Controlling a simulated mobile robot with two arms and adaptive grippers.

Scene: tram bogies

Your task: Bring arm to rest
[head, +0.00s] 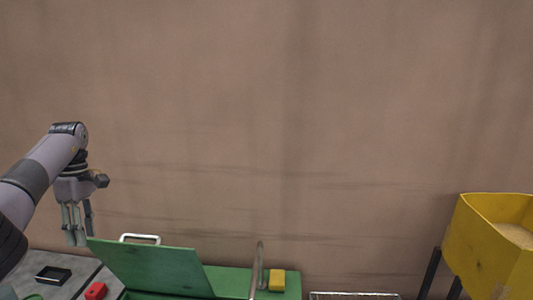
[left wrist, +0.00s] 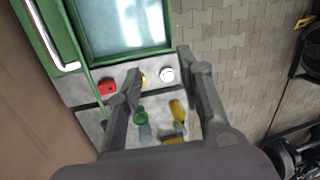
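My left gripper (head: 76,238) hangs fingers down at the left of the head view, above a grey worktop and left of the raised green lid (head: 158,268). In the left wrist view my left gripper (left wrist: 158,63) has its two fingers spread apart with nothing held between them. Small items on the worktop show below and between the fingers, apart from them. My right gripper is in neither view.
A red item (head: 95,291) and a black tray (head: 53,275) lie on the worktop. A yellow block (head: 277,281) sits on the green box beside an upright metal bar (head: 256,268). A yellow hopper (head: 485,255) stands right. The left wrist view shows paved floor (left wrist: 245,60).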

